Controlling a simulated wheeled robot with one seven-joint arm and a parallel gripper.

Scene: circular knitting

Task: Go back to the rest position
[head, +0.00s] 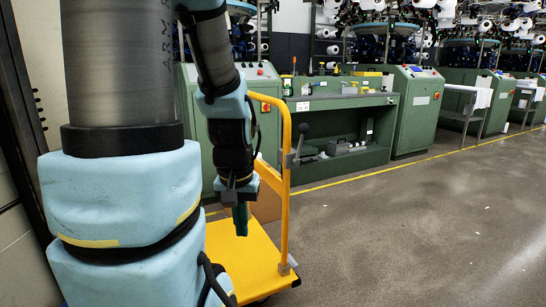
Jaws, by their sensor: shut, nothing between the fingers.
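My gripper (241,220) shows left of centre in the head view, at the end of my arm, which hangs down with its padded light blue links. The fingers point down and are together, with nothing held between them. They are over the yellow platform of a cart (240,262) in the picture, inside its yellow handle frame. I cannot tell the height between the fingertips and the platform. My own large padded arm links fill the left side and hide part of the cart and the machine behind.
A green workbench (345,118) with small tools on top stands behind the cart. Green knitting machines (417,108) with yarn cones line the back. A small white table (466,92) stands at the right. A yellow line (400,164) runs along the machines. The grey floor (420,235) at right is clear.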

